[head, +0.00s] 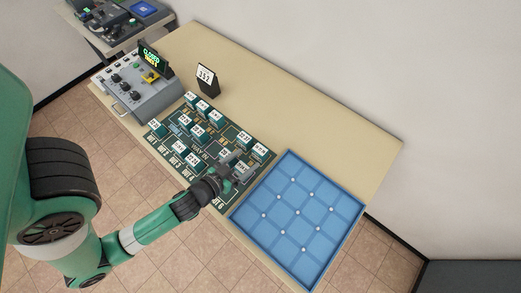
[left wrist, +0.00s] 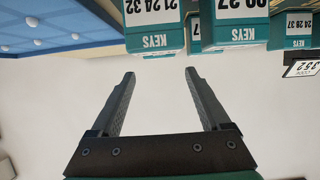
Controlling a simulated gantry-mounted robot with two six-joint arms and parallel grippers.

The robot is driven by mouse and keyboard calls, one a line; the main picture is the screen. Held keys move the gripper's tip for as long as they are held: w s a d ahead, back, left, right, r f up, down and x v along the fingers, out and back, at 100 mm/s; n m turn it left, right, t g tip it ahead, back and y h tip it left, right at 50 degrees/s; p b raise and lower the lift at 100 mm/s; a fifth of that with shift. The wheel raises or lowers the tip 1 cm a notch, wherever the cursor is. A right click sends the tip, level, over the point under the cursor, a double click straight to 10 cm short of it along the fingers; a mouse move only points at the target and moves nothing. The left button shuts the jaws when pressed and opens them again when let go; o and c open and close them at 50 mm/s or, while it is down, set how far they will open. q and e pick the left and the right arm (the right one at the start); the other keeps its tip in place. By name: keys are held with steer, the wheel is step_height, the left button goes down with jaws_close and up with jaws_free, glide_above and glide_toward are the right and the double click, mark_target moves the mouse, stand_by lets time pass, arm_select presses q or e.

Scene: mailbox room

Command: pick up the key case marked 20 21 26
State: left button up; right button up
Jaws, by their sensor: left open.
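Several teal key cases with white number labels stand on the dark green board (head: 166,150); their numbers are too small to read in the head view. My left gripper (head: 228,174) is over the board's right front part, among the cases there, and hides some of them. In the left wrist view the left gripper (left wrist: 159,75) is open, with nothing between its fingers. Beyond its fingertips are a case reading 21 24 32 (left wrist: 155,25) and a case ending in 27 (left wrist: 236,22), both upside down. I cannot make out the label 20 21 26 in either view. My right gripper is not in view.
A blue gridded tray (head: 260,238) with white dots lies right of the board. A black stand with a 352 card (head: 206,78) is behind the board. A grey control box (head: 140,95) with a green-lit display stands at the left. The table's back right is clear.

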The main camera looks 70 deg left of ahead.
mark_target(261, 149)
arm_select(q)
steer(key=shift+w+a+f, duration=0.35)
steer(key=shift+w, duration=0.15)
steer(key=x, duration=0.5)
steer(key=shift+c, duration=0.2)
steer(key=c, duration=1.2)
steer(key=shift+r, duration=0.1)
